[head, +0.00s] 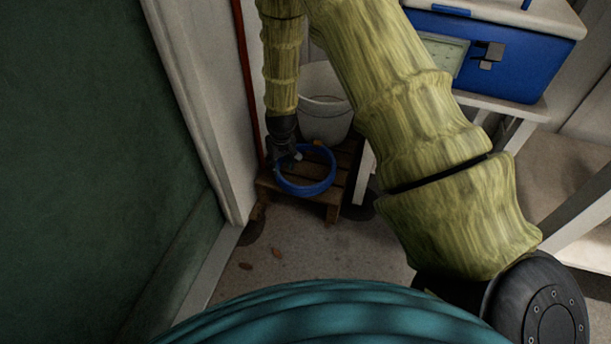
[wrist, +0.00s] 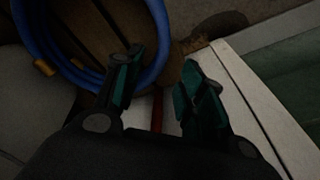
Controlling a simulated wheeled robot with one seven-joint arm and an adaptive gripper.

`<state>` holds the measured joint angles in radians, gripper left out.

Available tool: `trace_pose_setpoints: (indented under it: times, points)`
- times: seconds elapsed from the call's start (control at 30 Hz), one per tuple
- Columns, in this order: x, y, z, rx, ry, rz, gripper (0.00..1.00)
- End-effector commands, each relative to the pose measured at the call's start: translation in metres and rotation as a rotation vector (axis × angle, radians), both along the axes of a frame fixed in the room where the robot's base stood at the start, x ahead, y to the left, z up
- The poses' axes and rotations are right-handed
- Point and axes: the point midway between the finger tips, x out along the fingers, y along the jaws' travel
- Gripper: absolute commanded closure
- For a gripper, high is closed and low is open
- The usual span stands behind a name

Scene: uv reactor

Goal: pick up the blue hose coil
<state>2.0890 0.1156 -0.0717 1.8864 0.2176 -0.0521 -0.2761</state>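The blue hose coil (head: 306,189) lies on a small wooden stool in the head view. In the wrist view the coil (wrist: 162,40) is a ring of several turns at the upper left, with a yellow-orange tie on it. My gripper (head: 289,158) is at the coil's left side. In the wrist view my gripper (wrist: 162,86) is open, its two teal-padded fingers apart. The left finger overlaps the inside of the ring and the right finger is outside it. The coil's near side passes between them or just beyond; I cannot tell the depth or any contact.
The wooden stool (head: 268,183) stands on a concrete floor. A white bucket (head: 325,120) is behind the coil. A white door frame (head: 205,110) and red pipe (head: 246,80) are close on the left. A bench with a blue box (head: 520,60) is at the right.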

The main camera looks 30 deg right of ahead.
Motion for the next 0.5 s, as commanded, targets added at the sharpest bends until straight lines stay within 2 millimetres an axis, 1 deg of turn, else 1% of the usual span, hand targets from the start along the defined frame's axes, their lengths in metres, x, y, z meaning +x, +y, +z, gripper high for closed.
trace_pose_setpoints:
  times: [0.17,0.27,0.5]
  points:
    - [0.006,-0.001,-0.006,0.003,-0.001,-0.001,0.60]
    - [0.007,-0.001,-0.015,0.003,-0.001,-0.001,0.60]
    - [0.013,-0.002,-0.048,0.003,-0.002,-0.001,0.60]
